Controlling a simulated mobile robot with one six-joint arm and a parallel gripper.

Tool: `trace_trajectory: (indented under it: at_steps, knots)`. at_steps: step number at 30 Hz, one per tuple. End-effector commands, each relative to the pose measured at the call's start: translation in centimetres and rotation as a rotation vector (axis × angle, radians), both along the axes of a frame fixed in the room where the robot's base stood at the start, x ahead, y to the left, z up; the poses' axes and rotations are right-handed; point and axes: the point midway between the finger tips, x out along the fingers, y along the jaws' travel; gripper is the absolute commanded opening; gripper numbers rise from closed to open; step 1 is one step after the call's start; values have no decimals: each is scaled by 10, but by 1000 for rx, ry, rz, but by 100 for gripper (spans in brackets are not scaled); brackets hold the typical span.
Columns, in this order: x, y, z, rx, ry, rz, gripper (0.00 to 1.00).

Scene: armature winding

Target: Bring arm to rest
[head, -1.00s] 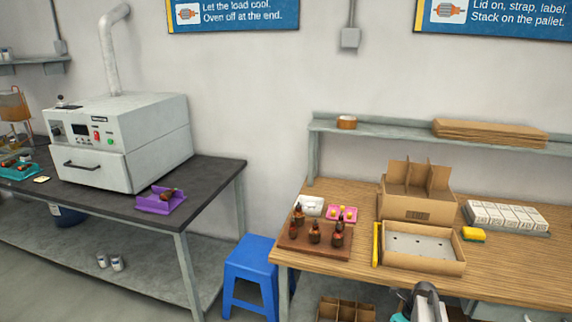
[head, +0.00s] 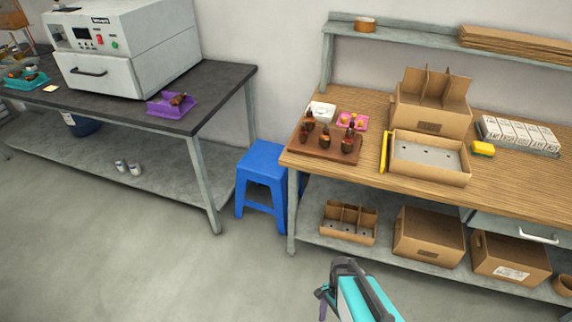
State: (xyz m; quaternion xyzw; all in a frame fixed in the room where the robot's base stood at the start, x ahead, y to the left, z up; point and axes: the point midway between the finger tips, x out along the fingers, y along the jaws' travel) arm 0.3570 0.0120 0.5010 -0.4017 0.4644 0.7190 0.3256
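My arm shows at the bottom of the head view, with teal and dark grey parts, in front of the wooden bench (head: 500,206). The end of my gripper (head: 322,300) points down and is partly cut off by the lower edge. I cannot make out its fingers or any thing held in it. Several armatures (head: 325,138) stand upright on a brown wooden board (head: 318,153) at the left end of the bench. Another armature (head: 178,99) lies in a purple tray (head: 160,107) on the dark table (head: 215,95).
A blue stool (head: 264,165) stands between the tables. An open carton (head: 445,178), a divided box (head: 437,118) and a yellow sponge (head: 483,148) are on the bench. Cartons (head: 428,235) fill its lower shelf. A white oven (head: 128,50) stands at left. The floor in front is clear.

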Motion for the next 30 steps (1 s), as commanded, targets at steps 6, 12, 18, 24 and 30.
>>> trace_trajectory:
  at_steps: [6,12,18,24,30]
  knots:
    - [-41,2,-2,108,13,284,92]
    - [-59,-4,1,214,5,519,92]
    - [-62,-9,6,320,-18,752,92]
    - [-60,-12,5,423,-35,968,92]
    - [-59,-13,5,488,-45,1089,92]
